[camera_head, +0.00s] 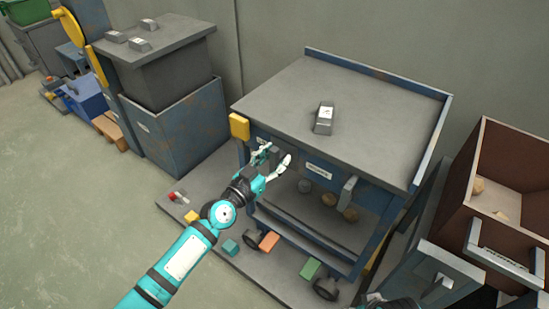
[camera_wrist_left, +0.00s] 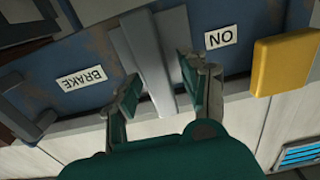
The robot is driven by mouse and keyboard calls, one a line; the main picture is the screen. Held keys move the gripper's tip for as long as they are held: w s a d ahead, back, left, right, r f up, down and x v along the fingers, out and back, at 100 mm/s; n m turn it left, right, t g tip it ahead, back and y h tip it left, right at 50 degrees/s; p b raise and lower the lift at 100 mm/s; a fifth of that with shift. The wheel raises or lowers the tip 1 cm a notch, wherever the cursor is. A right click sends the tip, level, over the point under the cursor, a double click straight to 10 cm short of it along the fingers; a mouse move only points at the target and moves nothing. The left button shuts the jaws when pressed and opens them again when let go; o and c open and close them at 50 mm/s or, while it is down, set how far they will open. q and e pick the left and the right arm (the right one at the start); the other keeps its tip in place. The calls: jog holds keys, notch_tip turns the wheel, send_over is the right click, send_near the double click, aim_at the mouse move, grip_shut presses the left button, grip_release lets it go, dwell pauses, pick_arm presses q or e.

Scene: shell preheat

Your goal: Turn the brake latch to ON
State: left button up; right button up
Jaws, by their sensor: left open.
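The brake latch is a flat grey lever (camera_wrist_left: 142,50) on a worn blue panel in the left wrist view. A BRAKE label (camera_wrist_left: 80,78) is to its left and an ON label (camera_wrist_left: 222,37) to its right. My left gripper (camera_wrist_left: 161,84) is open, with its fingers on either side of the lever's end; contact cannot be told. In the head view my left gripper (camera_head: 274,160) is at the front of the blue bench (camera_head: 378,68), near its left corner, and mostly hides the latch. My right gripper (camera_head: 385,302) shows only partly at the bottom edge.
A yellow block (camera_head: 239,127) is on the bench's left corner; it also shows in the wrist view (camera_wrist_left: 282,65). A grey box (camera_head: 324,118) lies on the bench top. Round lumps and coloured blocks sit below. A brown bin (camera_head: 514,152) stands right. Floor at left is clear.

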pick_arm(q)
jog(key=shift+c, duration=0.2)
grip_shut()
jog(key=shift+n, duration=0.3)
jog(key=shift+a+f+n, duration=0.1)
jog(key=shift+n, duration=0.5)
jog(key=shift+w+a+n+b, duration=0.1)
jog(key=shift+n+b, duration=0.35)
jog(key=shift+n, duration=0.35)
jog(key=n, duration=0.3)
jog(key=shift+w+a+f+n+b, duration=0.15)
jog(key=shift+n+b, duration=0.25)
jog(key=n, duration=0.4)
jog(key=n+b, duration=0.1)
jog(key=n, duration=0.1)
jog(key=shift+w+a+f, duration=0.15)
jog(key=shift+a+f, duration=0.05)
jog(key=shift+f, duration=0.1)
jog(key=shift+a+f+n, duration=0.1)
jog(key=shift+f+n, duration=0.05)
jog(key=shift+n, duration=1.05)
jog(key=shift+f+n, duration=0.1)
jog(key=shift+n, duration=1.1)
pick_arm(e)
jog(key=shift+v, duration=2.3)
jog(key=shift+d, duration=0.1)
